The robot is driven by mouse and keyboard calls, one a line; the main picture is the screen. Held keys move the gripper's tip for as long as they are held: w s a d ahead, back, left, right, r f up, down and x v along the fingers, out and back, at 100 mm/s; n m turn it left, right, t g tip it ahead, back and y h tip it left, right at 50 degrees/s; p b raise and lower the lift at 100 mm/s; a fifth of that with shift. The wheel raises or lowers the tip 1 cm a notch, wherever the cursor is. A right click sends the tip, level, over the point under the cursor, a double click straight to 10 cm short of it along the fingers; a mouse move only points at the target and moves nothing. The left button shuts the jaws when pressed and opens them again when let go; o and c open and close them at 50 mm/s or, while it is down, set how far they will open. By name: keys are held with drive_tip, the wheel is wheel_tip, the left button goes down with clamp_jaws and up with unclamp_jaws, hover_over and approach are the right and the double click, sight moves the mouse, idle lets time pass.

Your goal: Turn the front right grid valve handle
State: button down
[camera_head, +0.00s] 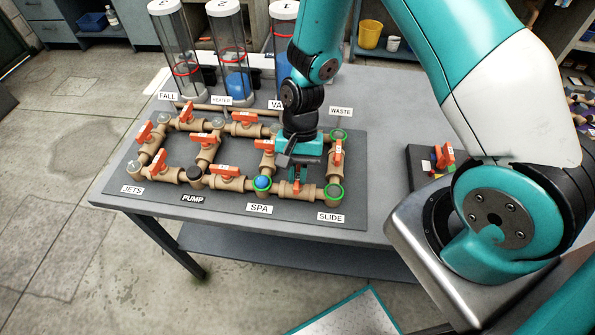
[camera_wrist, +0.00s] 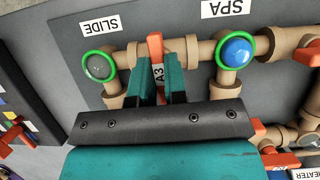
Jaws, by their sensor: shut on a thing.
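The front right valve handle (camera_wrist: 155,46) is orange, marked A3, on the tan pipe between the blue SPA cap (camera_wrist: 236,52) and the SLIDE joint (camera_wrist: 99,65). In the wrist view it stands crosswise to that pipe. My gripper (camera_wrist: 160,78) has one teal finger on each side of the handle and is shut on it. In the head view my gripper (camera_head: 298,175) points down over the front right pipe and hides most of the handle. The SPA cap (camera_head: 262,183) and the green-ringed SLIDE joint (camera_head: 333,192) flank it.
Another orange handle (camera_head: 338,151) stands close on the right pipe, and one (camera_head: 265,146) just left of my gripper. Clear cylinders (camera_head: 233,50) stand at the back. A dark box with coloured parts (camera_head: 440,160) sits right of the grid board.

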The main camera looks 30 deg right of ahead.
drive_tip(key=shift+w+m, duration=0.1)
drive_tip(key=shift+m, duration=0.2)
drive_tip(key=c, duration=1.2)
unclamp_jaws()
drive_tip(key=shift+o, duration=0.2)
drive_tip(key=shift+r, duration=0.15)
drive_tip(key=b+v, duration=0.2)
drive_tip(key=v, duration=1.5)
drive_tip(key=shift+r, duration=0.2)
